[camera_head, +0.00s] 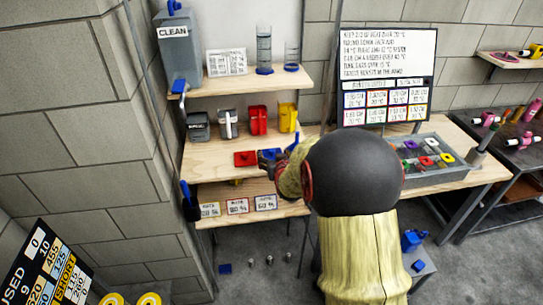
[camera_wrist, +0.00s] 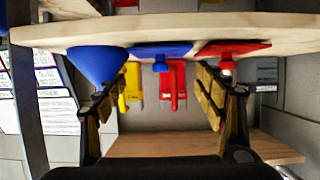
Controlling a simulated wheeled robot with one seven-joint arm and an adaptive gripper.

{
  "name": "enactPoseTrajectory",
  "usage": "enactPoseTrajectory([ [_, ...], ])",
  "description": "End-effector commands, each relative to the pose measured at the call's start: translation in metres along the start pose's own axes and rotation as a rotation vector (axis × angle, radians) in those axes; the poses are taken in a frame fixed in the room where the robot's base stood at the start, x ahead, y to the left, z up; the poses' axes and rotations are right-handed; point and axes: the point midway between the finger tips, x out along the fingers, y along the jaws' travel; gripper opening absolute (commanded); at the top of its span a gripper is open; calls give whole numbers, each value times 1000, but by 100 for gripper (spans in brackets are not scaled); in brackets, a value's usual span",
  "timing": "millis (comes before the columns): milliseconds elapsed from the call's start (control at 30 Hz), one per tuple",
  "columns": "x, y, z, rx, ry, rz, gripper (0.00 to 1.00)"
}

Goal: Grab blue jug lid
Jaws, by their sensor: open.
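The blue jug lid (camera_head: 270,154) lies on the wooden shelf, between a flat red lid (camera_head: 245,158) and a blue funnel (camera_wrist: 97,65). In the wrist view, which looks upside down, the blue lid (camera_wrist: 160,52) with its small knob sits centrally, beyond the fingertips. The red lid (camera_wrist: 232,50) is to its right there. My gripper (camera_wrist: 160,90) is open and empty, with one finger towards the funnel and the other towards the red lid. In the head view my arm hides most of the gripper and part of the blue lid's surroundings.
Grey, white, red (camera_head: 258,120) and yellow (camera_head: 287,117) jugs stand behind the lids. A grey tray (camera_head: 428,179) of coloured items lies to the right. An upper shelf (camera_head: 250,81) holds a blue-grey container (camera_head: 179,48) and glass cylinders. Small items lie on the floor below.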

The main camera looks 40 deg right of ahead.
Motion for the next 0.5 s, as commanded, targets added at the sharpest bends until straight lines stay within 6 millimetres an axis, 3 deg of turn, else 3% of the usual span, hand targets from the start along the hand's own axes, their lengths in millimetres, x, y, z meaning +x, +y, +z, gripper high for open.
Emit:
enactPoseTrajectory([
  [500,57,-2,-2,0,-2,0,70],
])
